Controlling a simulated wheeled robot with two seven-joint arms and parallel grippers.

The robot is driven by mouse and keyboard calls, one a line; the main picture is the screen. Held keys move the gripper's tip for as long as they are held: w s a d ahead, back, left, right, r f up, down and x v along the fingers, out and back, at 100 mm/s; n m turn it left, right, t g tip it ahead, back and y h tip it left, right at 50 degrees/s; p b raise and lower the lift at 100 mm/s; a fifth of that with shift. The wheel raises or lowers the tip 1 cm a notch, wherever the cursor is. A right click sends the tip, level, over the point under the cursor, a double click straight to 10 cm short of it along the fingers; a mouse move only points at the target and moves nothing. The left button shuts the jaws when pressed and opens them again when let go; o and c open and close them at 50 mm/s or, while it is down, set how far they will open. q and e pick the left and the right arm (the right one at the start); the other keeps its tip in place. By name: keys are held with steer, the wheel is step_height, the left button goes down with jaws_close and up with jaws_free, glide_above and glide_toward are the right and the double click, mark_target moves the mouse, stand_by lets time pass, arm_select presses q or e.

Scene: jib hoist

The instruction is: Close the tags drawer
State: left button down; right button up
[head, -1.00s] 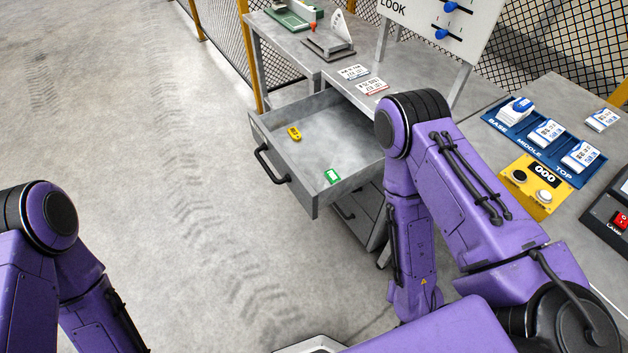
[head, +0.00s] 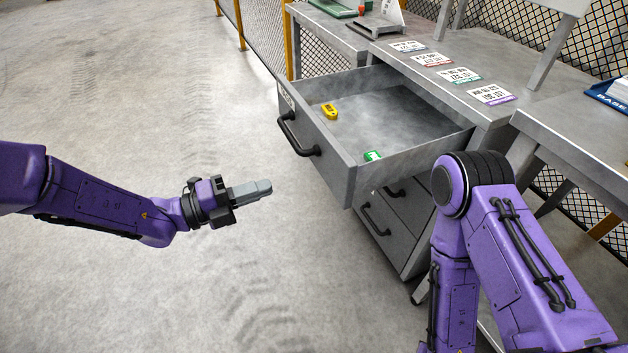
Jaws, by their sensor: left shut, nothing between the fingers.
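The tags drawer (head: 322,158) is the top drawer of a grey cabinet under the bench, and it is pulled well out. It has a black bar handle (head: 297,136) on its front. Inside lie a yellow tag (head: 329,111) and a green tag (head: 373,156). My left gripper (head: 262,188) is shut and empty, in front of the drawer and to the left of it, apart from the handle, fingers pointing right. My right arm stands at the lower right; its gripper is out of the picture.
Two shut drawers (head: 383,216) are below the open one. Several label cards (head: 464,75) lie on the bench top (head: 455,48). A blue tray (head: 610,94) is at the right edge. The floor left of the drawer is clear.

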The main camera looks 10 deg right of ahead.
mark_target(328, 168)
arm_select(q)
steer(key=x, duration=1.2)
steer(key=shift+d+p, duration=0.2)
steer(key=shift+p, duration=0.1)
steer(key=shift+f, duration=0.1)
steer(key=shift+w+d, duration=0.1)
